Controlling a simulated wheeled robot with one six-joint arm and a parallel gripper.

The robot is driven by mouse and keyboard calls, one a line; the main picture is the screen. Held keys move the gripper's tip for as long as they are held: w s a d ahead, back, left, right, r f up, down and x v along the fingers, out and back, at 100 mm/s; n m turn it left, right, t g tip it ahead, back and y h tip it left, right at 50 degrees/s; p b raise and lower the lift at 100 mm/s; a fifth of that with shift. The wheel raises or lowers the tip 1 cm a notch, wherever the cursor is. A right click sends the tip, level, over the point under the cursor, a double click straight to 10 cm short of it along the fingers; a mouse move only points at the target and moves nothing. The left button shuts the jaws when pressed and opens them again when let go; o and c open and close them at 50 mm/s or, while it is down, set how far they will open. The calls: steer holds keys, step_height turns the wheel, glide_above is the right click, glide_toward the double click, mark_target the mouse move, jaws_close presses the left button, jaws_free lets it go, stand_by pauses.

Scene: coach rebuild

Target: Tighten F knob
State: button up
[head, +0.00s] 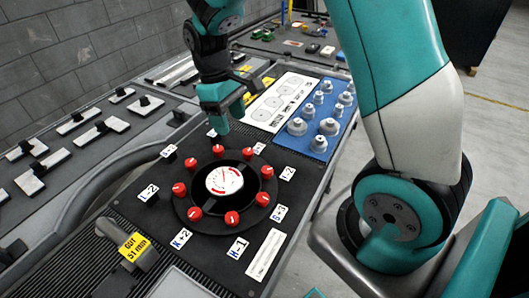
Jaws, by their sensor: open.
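A round black dial plate (186,212) lies on the dark bench, with a ring of several red knobs around a white gauge (224,181). Small white letter labels stand outside the ring. The label at the right (287,173) seems to start with F, though it is small. The red knob beside it (267,172) sits on the right side of the ring. My gripper (231,118) is open and empty, pointing down above the back edge of the dial. It is apart from the right-hand knob, behind and left of it.
A blue tray (306,155) with several grey knob-shaped parts and a white printed sheet (281,98) lie behind the dial. A yellow tag (133,247) is at the front left. Side benches with switches run along the brick wall. My arm covers the right side.

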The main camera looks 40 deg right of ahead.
steer(key=w+d+f+g+h+p, duration=0.1)
steer(key=w+d+f+g+p, duration=0.15)
steer(key=d, duration=0.25)
steer(key=p, duration=0.4)
glide_toward(267, 169)
steer(key=shift+m+t, duration=0.35)
steer(key=shift+m, duration=0.05)
steer(key=x, duration=0.9)
steer(key=shift+s+f, duration=0.1)
steer(key=shift+s, duration=0.2)
steer(key=shift+c, duration=0.2)
steer(key=c, duration=0.9)
steer(key=shift+o, duration=0.2)
